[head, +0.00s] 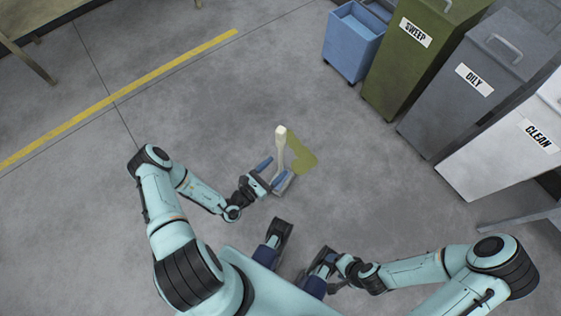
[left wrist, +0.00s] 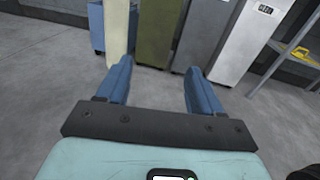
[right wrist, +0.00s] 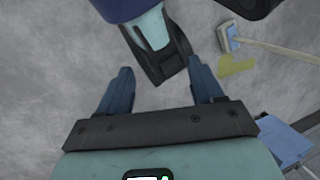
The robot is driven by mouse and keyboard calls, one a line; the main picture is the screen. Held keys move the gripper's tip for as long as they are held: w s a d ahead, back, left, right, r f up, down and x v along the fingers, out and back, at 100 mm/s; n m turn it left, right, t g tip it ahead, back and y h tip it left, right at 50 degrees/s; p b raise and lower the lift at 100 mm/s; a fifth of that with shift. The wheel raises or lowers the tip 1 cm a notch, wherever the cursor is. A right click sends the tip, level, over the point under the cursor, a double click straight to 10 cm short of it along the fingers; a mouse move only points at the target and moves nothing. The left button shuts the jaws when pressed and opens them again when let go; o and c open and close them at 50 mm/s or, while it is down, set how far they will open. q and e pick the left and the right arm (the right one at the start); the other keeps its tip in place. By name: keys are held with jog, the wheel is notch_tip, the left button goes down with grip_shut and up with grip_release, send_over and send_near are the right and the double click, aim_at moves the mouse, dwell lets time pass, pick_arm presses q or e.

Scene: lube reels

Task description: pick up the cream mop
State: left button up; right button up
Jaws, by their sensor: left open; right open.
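The cream mop (head: 281,147) stands on the floor ahead of me, its pale handle up and its flat bluish-grey head at the floor. In the left wrist view, its handle (left wrist: 117,32) rises behind the left-hand fingertip. In the right wrist view, its head (right wrist: 230,38) shows at the upper right. My left gripper (head: 272,173) is open, with its blue fingers close to the lower handle. I cannot tell whether they touch it or straddle it. My right gripper (right wrist: 162,88) is open and empty, low beside my base and away from the mop.
A yellow-green patch (head: 303,155) lies on the floor beside the mop. A blue tub (head: 350,45) and bins marked SWEEP (head: 405,70), OILY (head: 450,100) and CLEAN (head: 500,150) stand to the right. The floor at left is clear, crossed by a yellow line (head: 120,99).

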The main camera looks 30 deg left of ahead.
aim_at(278, 144)
pick_arm(q)
jog(key=w+a+y, duration=0.1)
jog(key=w, duration=0.1)
jog(key=w+a+n+y+b, duration=0.1)
jog(key=w+a, duration=0.1)
jog(key=w, duration=0.1)
jog(key=w+a+f+n+y, duration=0.1)
jog(key=w+y, duration=0.1)
jog(key=shift+w+a+t+b, duration=0.15)
jog(key=shift+w+t+b, duration=0.15)
jog(key=shift+w+t, duration=0.1)
jog(key=shift+w, duration=0.5)
jog(key=w, duration=0.1)
jog(key=w+b, duration=0.1)
jog(key=w, duration=0.1)
jog(key=w+b, duration=0.1)
jog(key=shift+w+f, duration=0.2)
jog(key=shift+f, duration=0.1)
jog(key=shift+w+r, duration=0.1)
jog(key=shift+w, duration=0.2)
pick_arm(e)
jog(key=w+d+f+t, duration=0.1)
jog(key=w+d+f, duration=0.1)
jog(key=w+f, duration=0.2)
jog(key=shift+w+d+f+t+h, duration=0.25)
jog(key=shift+w+t+h, duration=0.15)
jog(key=shift+w, duration=0.1)
pick_arm(q)
jog(key=shift+c, duration=0.3)
